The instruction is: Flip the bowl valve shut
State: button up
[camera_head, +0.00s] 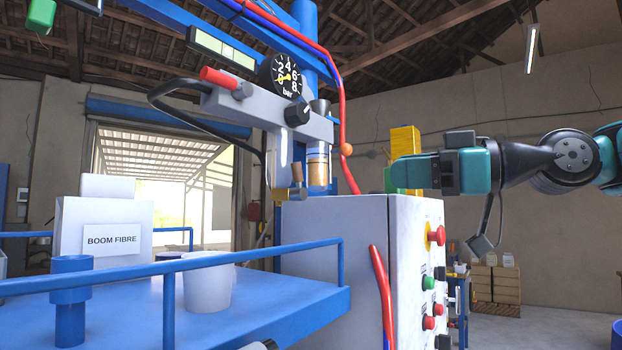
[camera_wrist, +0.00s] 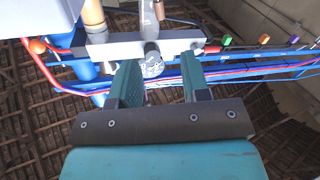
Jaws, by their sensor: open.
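I cannot tell for sure which part is the bowl valve. My gripper (camera_head: 398,173) is to the right of the manifold, apart from it and pointing left. In the wrist view, my gripper (camera_wrist: 160,82) has its two teal fingers apart with nothing held, and the manifold (camera_wrist: 125,46) shows beyond them.
A white control cabinet (camera_head: 335,235) with several buttons stands below. An orange ball (camera_head: 346,149) and a red hose (camera_head: 341,110) lie between my gripper and the manifold in the picture.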

aim_at(302, 177)
jog(key=p+x, duration=0.7)
jog(key=x, duration=0.9)
jog(key=shift+w, duration=0.25)
